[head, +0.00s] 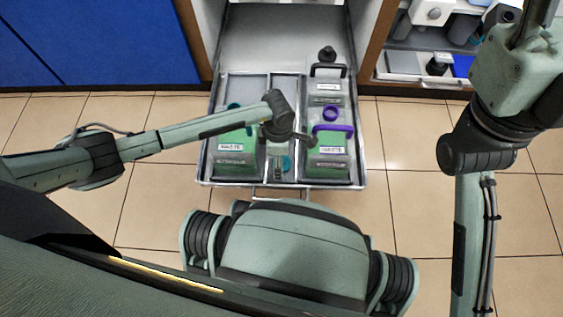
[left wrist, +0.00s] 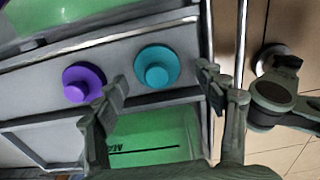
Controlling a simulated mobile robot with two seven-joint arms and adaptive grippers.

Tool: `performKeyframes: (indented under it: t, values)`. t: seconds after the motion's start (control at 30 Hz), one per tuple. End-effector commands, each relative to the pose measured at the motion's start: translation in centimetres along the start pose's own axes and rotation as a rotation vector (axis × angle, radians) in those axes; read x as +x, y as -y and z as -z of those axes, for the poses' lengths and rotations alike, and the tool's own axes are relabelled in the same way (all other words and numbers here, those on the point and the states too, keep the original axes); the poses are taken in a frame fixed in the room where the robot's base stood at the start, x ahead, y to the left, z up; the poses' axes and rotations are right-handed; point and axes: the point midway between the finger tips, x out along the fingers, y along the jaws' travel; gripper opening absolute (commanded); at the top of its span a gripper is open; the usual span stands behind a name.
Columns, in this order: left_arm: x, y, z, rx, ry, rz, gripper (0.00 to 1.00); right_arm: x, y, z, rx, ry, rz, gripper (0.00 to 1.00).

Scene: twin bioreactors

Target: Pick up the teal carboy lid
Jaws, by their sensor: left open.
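The teal carboy lid (left wrist: 157,67) is a round disc with a raised knob. It lies on the narrow middle strip between the two carboys, and it shows as a small teal patch in the head view (head: 286,163). My left gripper (left wrist: 162,80) is open and empty. In the left wrist view its fingertips stand on either side of the teal lid, with the lid beyond them; the height gap is hard to tell. In the head view the left gripper (head: 290,138) is over the strip and partly covers it. My right gripper cannot be made out.
A purple lid (left wrist: 84,82) lies beside the teal one, close to one finger. A green-filled carboy (head: 237,146) stands left of the strip and a purple-handled carboy (head: 328,144) stands right. Both sit in a pulled-out metal tray (head: 205,182). Tiled floor around it is clear.

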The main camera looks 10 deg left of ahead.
Motion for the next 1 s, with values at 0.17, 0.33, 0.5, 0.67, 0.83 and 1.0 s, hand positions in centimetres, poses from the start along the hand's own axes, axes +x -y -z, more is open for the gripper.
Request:
performKeyframes:
  t: [0.17, 0.33, 0.5, 0.67, 0.83, 1.0]
  values:
    - [0.8, -0.1, 0.0, 0.000, 0.001, -0.003, 0.71, 0.1, 0.0, 0.0, -0.002, -0.007, 0.009, 0.58]
    - [0.8, -0.1, 0.0, 0.000, 0.001, -0.002, 0.70, 0.1, 0.0, 0.0, -0.002, -0.006, 0.009, 0.58]
    - [0.8, -0.1, 0.0, 0.000, 0.001, -0.002, 0.48, 0.1, 0.0, 0.0, -0.002, -0.007, 0.009, 0.58]
    - [0.8, -0.1, 0.0, 0.000, 0.001, -0.002, 0.32, 0.1, 0.0, 0.0, -0.003, -0.007, 0.009, 0.58]
    - [0.8, -0.1, 0.0, -0.001, 0.001, -0.002, 0.32, 0.1, 0.0, 0.0, -0.003, -0.007, 0.009, 0.58]
    - [-0.3, -0.1, 0.0, 0.000, 0.002, -0.002, 0.32, 0.6, 0.0, 0.1, -0.003, -0.009, 0.009, 0.58]
